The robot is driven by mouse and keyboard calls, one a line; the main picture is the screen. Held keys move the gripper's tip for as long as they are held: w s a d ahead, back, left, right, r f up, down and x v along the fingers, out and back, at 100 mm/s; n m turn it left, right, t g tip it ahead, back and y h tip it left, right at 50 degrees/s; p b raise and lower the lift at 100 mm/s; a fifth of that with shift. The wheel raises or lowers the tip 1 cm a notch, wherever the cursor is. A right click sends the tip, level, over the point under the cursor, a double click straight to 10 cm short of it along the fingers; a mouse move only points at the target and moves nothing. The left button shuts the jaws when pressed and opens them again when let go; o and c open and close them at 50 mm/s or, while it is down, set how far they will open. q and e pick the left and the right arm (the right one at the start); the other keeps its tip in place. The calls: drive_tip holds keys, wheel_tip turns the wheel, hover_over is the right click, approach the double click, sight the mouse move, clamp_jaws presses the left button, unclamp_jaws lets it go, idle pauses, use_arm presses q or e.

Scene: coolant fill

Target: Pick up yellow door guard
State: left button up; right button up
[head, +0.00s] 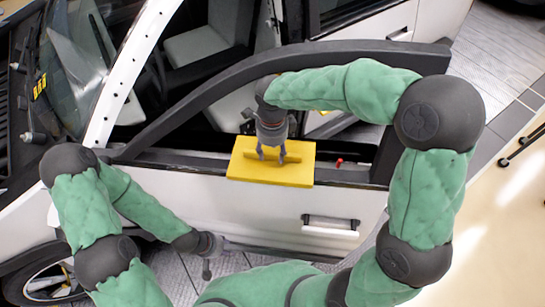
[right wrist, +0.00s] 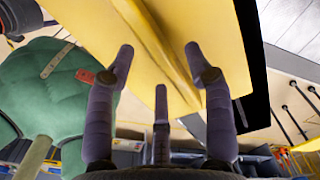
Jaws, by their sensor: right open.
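The yellow door guard (head: 298,172) is a flat slab with a raised ridge, resting over the window sill of the white car door. My right gripper (head: 271,157) points down at it from above, with its fingertips close over the ridge. In the right wrist view the gripper (right wrist: 160,60) has its fingers spread, and the yellow guard (right wrist: 215,35) fills the space beyond them. The ridge appears between the fingers; I cannot tell whether they touch it. My left gripper (head: 207,265) hangs low in front of the door, away from the guard, too small to read.
The white car door (head: 255,215) has a handle (head: 330,227) below and right of the guard. A small red item (head: 339,162) sits on the sill at right. Open floor lies at far right.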

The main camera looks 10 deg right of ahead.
drive_tip(key=shift+f, duration=0.55)
clamp_jaws()
drive_tip(key=shift+r, duration=0.15)
